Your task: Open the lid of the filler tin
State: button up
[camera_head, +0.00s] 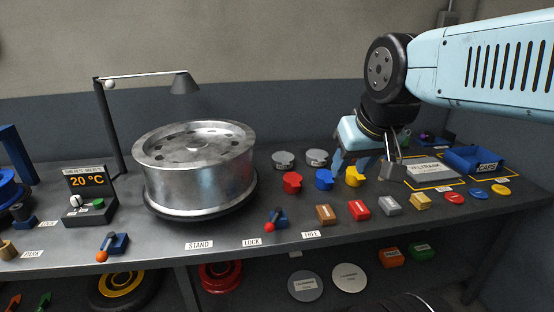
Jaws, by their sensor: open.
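I cannot tell which container is the filler tin, as the labels are too small to read. Two round grey tins stand behind the coloured pots, a left one (283,160) and a right one (317,157); both look closed. Small labelled blocks lie in the front row: brown (325,214), red (359,210), grey (390,205) and yellow (421,201). My gripper (364,164) is open and points down over the bench, right of the grey tins and just behind the yellow pot (354,178). I see nothing held between its fingers. A grey metal piece (393,170) shows beside its right finger.
A large metal wheel rim (195,180) stands on the left half of the bench under a lamp (180,83). Red (292,182) and blue (324,179) pots stand near the gripper. A blue caps tray (450,163) is at right. The shelf below holds discs and boxes.

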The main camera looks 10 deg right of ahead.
aim_at(284, 158)
jog(key=u, duration=0.05)
jog(key=i, duration=0.9)
jog(key=z, duration=0.1)
